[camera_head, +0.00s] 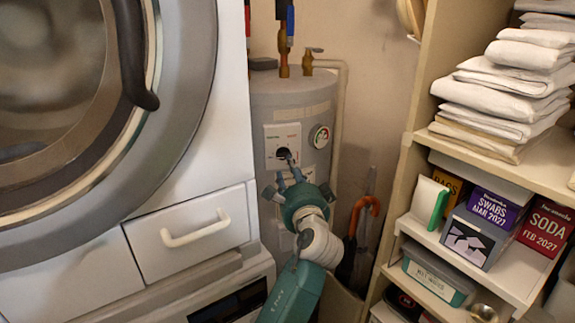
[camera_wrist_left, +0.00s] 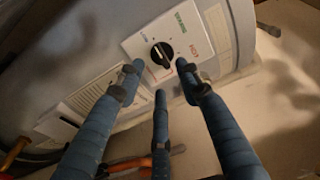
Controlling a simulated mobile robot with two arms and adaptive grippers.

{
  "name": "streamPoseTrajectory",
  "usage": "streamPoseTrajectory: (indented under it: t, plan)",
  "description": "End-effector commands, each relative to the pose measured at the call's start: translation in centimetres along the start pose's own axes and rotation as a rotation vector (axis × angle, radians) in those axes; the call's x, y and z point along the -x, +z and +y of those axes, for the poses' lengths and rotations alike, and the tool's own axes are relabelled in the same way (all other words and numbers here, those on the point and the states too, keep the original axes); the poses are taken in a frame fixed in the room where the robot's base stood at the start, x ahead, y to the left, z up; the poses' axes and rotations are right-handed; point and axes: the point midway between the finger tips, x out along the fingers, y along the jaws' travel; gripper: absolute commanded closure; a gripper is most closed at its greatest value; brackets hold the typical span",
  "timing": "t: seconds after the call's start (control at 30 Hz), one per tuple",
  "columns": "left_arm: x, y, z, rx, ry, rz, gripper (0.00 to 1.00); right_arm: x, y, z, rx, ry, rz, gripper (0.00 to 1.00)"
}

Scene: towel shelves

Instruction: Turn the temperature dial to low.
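The temperature dial (camera_head: 282,153) is a round black knob on a white panel on the grey water heater (camera_head: 285,98). In the left wrist view the dial (camera_wrist_left: 162,55) is seen close up, with a pale mark on its grip and green and red lettering around it. The lettering is too small to read surely, and I cannot tell which setting the mark points to. My left gripper (camera_head: 284,178) is in front of the dial. Its three fingers (camera_wrist_left: 159,76) are spread and empty, with tips near the dial's lower side; contact is not clear. My right gripper is not in view.
A washing machine (camera_head: 190,185) with a drawer handle stands close on the left. A shelf (camera_head: 480,272) with towels and boxes stands on the right. A round gauge (camera_head: 319,136) is beside the panel. An orange-handled umbrella (camera_head: 365,207) stands right of the heater.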

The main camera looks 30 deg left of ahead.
Motion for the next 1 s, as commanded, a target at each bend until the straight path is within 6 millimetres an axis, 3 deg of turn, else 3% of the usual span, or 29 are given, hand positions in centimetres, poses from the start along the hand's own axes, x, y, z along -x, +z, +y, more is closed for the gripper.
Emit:
streamPoseTrajectory:
  t: [0.1, 0.33, 1.0]
  plan:
    - [2.6, 0.0, 0.2, 0.002, 0.004, 0.001, 0.65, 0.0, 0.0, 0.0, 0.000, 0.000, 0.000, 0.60]
    - [5.6, 0.0, 0.1, 0.001, 0.003, 0.000, 0.65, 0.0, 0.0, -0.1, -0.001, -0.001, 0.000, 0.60]
    - [6.1, -0.2, 0.4, 0.000, 0.006, 0.005, 0.65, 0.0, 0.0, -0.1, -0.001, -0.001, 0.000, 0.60]
